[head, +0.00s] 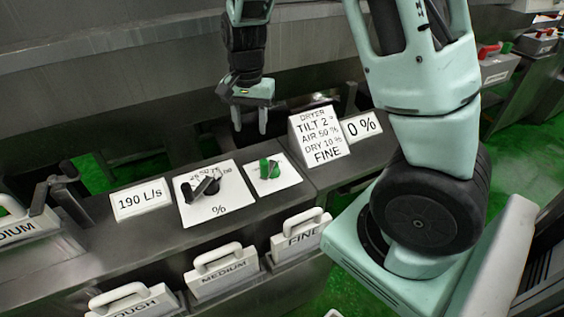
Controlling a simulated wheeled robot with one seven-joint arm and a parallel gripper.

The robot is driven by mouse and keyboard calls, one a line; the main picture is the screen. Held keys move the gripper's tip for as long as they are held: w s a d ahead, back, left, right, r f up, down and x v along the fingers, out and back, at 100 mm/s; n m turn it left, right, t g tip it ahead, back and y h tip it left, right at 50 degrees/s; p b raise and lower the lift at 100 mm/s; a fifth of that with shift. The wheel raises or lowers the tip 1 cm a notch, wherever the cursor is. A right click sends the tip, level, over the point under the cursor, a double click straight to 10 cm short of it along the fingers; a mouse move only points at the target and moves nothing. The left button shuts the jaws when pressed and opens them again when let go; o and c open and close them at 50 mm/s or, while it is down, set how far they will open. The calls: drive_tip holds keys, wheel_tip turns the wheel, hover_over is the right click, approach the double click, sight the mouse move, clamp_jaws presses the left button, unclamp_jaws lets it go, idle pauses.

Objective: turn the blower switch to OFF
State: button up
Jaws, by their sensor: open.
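A green rotary switch (268,170) sits on a small white plate (286,184) on the grey ledge. I take it for the blower switch; its markings are too small to read. A larger white dial plate (219,209) with a dark lever knob (206,186) and a "%" mark lies just left of it. My gripper (250,127) hangs above and a little behind the green switch, fingers pointing down. It is open and empty, apart from the switch.
A "190 L/s" sign (140,200) stands left, a dryer sign (318,137) and a "0 %" sign (361,126) right. White-handled boxes marked MEDIUM (224,282) and FINE (302,240) line the ledge front. A dark lever (66,187) stands left.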

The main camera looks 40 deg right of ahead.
sight(264, 160)
drive_tip(key=shift+m, duration=0.8)
drive_tip(key=d+f, duration=0.1)
drive_tip(key=f, duration=0.5)
drive_tip(key=d+f+p, duration=0.1)
drive_tip(key=f, duration=0.4)
drive_tip(key=d+f, duration=0.1)
drive_tip(key=f, duration=0.5)
drive_tip(key=shift+w+d+f+p, duration=0.1)
drive_tip(key=shift+d+f+p, duration=0.25)
drive_tip(key=shift+p, duration=0.05)
clamp_jaws()
